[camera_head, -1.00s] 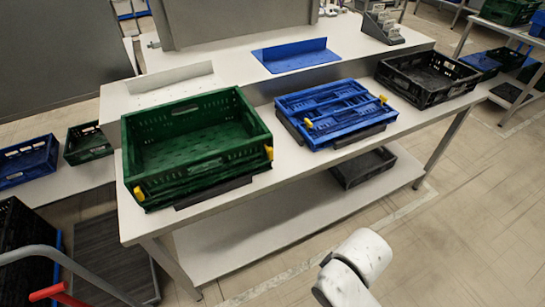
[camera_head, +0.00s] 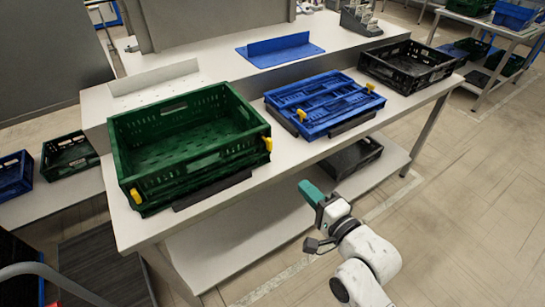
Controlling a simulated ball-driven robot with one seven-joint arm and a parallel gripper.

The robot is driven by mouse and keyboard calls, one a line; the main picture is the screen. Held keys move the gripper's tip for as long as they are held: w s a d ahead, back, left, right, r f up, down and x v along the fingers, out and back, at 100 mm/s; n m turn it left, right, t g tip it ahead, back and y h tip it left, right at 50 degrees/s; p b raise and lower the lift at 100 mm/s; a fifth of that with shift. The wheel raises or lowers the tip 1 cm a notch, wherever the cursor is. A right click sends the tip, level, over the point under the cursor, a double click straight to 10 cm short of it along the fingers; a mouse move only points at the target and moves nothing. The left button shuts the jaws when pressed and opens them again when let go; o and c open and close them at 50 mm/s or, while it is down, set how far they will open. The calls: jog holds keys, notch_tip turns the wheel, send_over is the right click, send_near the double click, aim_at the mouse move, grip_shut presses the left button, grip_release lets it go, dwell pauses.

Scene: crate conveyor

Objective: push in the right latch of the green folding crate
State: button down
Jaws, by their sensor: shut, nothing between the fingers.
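The green folding crate (camera_head: 190,118) stands unfolded on the white table at the left. Its right yellow latch (camera_head: 267,144) shows at the near right corner, and its left yellow latch (camera_head: 136,196) at the near left corner. My gripper (camera_head: 312,194), with a teal end, is in front of the table, below and to the right of the crate. It is shut and empty, clear of the crate and the latch.
A folded blue crate (camera_head: 318,98) with yellow latches lies to the right of the green crate. A black crate (camera_head: 405,62) stands farther right. The table's lower shelf (camera_head: 225,248) holds a dark crate (camera_head: 350,155). Open floor lies to the right.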

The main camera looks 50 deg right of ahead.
jog(key=p, duration=0.2)
send_near(271, 147)
jog(key=x, duration=0.5)
jog(key=shift+w, duration=0.2)
jog(key=shift+w+d, duration=0.3)
jog(key=shift+w, duration=0.4)
